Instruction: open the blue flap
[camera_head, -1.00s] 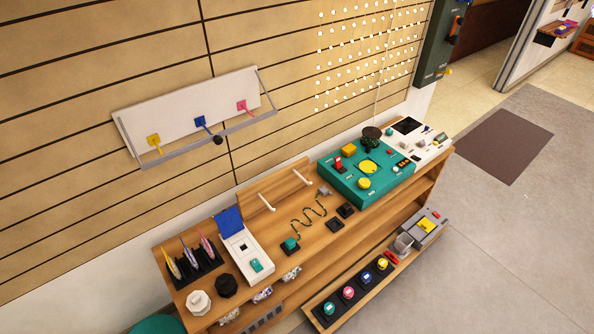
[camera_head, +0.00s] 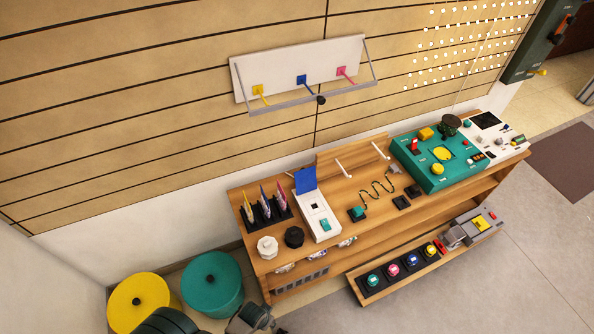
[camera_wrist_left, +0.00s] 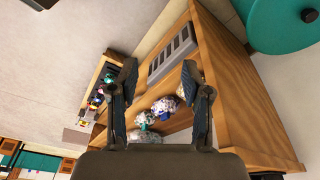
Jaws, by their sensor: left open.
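The blue flap (camera_head: 305,179) stands raised at the back end of a white box (camera_head: 317,209) on the wooden shelf unit. The box has a small dark square and a teal button on its top. My left gripper (camera_wrist_left: 163,85) is open and empty in the left wrist view, with its two dark fingers apart. It faces the end of the wooden unit, with a grey slotted part and small patterned objects beyond the fingers. The blue flap is not in the left wrist view. Dark arm parts of mine show at the bottom left of the head view. My right gripper is not in view.
A black rack (camera_head: 266,215) with coloured pieces stands left of the white box. White (camera_head: 267,247) and black (camera_head: 294,237) knobs are in front. A teal panel (camera_head: 437,158) is at right. Yellow (camera_head: 138,302) and teal (camera_head: 212,285) drums stand on the floor at left.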

